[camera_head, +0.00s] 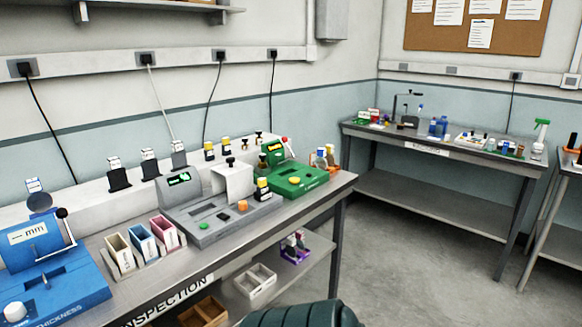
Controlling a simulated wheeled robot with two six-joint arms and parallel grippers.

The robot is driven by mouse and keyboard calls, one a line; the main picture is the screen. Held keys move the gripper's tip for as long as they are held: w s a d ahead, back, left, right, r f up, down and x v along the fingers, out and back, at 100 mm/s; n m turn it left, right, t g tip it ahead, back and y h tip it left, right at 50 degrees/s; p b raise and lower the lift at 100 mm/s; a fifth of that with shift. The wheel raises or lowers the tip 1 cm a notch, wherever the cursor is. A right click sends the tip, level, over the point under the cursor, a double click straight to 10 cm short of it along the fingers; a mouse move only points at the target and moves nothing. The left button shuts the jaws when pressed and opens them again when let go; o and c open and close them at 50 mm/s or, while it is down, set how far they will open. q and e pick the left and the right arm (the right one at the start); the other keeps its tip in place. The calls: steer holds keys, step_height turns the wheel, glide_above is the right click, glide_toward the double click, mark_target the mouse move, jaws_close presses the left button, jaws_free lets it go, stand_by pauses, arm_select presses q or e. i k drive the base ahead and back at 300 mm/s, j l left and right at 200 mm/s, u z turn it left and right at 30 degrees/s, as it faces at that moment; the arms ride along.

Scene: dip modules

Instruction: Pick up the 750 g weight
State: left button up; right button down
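I cannot pick out the 750 g weight for certain; no weight marking is readable at this size. A similar black and yellow piece (263,189) stands on the right end of the grey device (212,229). A green device (290,183) with a lit display sits to its right. Neither of my grippers is in view.
The inspection bench (208,262) also holds a blue thickness device (50,285) and three small bins (143,242). A white divided tray (256,282) is on its lower shelf. A second bench (450,150) with small items stands at the back right. The floor between is clear.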

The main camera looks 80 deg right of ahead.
mark_target(263, 165)
steer(key=z, duration=2.5)
steer(key=i+l, duration=0.3)
steer(key=l, duration=0.15)
